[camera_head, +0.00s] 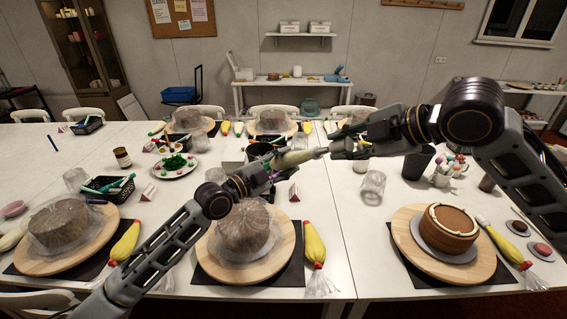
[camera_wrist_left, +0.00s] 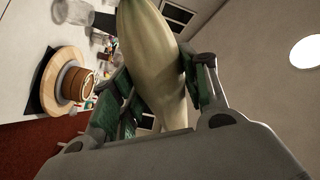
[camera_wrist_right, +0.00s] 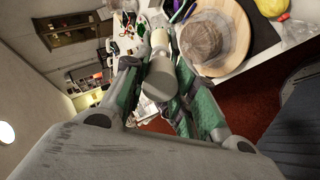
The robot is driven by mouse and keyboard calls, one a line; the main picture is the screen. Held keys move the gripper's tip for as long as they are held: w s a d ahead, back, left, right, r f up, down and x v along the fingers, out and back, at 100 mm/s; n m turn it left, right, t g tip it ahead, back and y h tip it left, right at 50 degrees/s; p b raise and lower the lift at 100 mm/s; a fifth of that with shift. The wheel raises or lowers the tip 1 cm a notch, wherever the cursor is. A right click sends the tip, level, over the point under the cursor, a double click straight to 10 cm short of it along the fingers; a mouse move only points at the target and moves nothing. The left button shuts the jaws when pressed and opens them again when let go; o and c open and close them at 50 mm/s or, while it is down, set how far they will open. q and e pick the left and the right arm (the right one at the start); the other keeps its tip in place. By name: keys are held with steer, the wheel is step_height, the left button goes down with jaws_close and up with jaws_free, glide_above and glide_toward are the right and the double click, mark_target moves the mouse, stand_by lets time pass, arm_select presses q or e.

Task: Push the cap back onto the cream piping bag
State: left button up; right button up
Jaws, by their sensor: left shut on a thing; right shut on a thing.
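The cream piping bag (camera_head: 292,158) is pale and plump, held in the air above the middle of the table. My left gripper (camera_head: 268,170) is shut around its wider end, and the bag fills the left wrist view (camera_wrist_left: 153,55). The bag's narrow end points right, toward my right gripper (camera_head: 335,149). My right gripper is shut on the cap (camera_wrist_right: 160,80), a small pale cylinder that shows between its fingers in the right wrist view. Cap and bag tip look lined up and very close; I cannot tell whether the cap is seated on the tip.
A clear glass (camera_head: 372,188) stands below my right gripper. A pot of tools (camera_head: 445,172) is at the right.

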mark_target(329, 149)
steer(key=shift+x, duration=2.6)
stand_by(2.6)
steer(key=shift+s, duration=0.1)
stand_by(0.4)
steer(key=shift+v, duration=4.1)
